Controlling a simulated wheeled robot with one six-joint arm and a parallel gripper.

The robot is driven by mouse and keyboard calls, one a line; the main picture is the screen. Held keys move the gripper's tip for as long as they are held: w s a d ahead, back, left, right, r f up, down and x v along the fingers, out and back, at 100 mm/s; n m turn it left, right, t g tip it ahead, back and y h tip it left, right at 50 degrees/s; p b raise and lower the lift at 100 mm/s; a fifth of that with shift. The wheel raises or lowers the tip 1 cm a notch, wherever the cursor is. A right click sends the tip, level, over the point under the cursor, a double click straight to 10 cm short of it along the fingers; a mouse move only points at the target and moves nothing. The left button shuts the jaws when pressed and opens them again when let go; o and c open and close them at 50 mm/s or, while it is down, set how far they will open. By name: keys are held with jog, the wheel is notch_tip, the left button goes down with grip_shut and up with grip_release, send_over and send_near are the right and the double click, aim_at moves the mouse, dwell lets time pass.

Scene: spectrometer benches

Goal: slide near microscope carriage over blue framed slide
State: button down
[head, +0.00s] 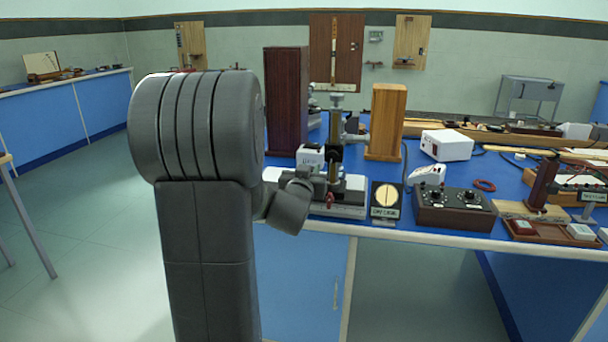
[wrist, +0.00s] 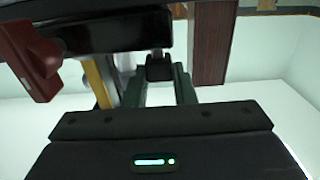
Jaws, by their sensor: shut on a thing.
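The near microscope (head: 335,155) stands upright on a pale base at the front edge of the blue bench, with a brass column and dark fittings. Its carriage is partly hidden by my arm's wrist, and a dark red knob (head: 329,201) shows at its front. In the wrist view, my gripper (wrist: 159,75) is shut on a small dark block (wrist: 158,68), which appears to be part of the carriage. A large dark body (wrist: 115,35) and a red knob (wrist: 36,62) are close by it. I cannot make out a blue framed slide in either view.
A dark wooden block (head: 286,100) and a light wooden block (head: 386,122) stand behind the microscope. A round-dial meter (head: 386,198) and a brown control box (head: 453,209) sit close on its right. Open floor (head: 90,240) lies to the left.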

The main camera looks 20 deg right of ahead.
jog(key=c, duration=1.2)
grip_release()
jog(key=v, duration=1.3)
jog(key=shift+s+a+p, duration=0.25)
jog(key=shift+s+p, duration=0.1)
jog(key=shift+w, duration=0.1)
jog(key=x, duration=1.3)
jog(key=shift+w+d+b, duration=0.3)
jog(key=shift+b, duration=0.05)
jog(key=shift+a, duration=0.2)
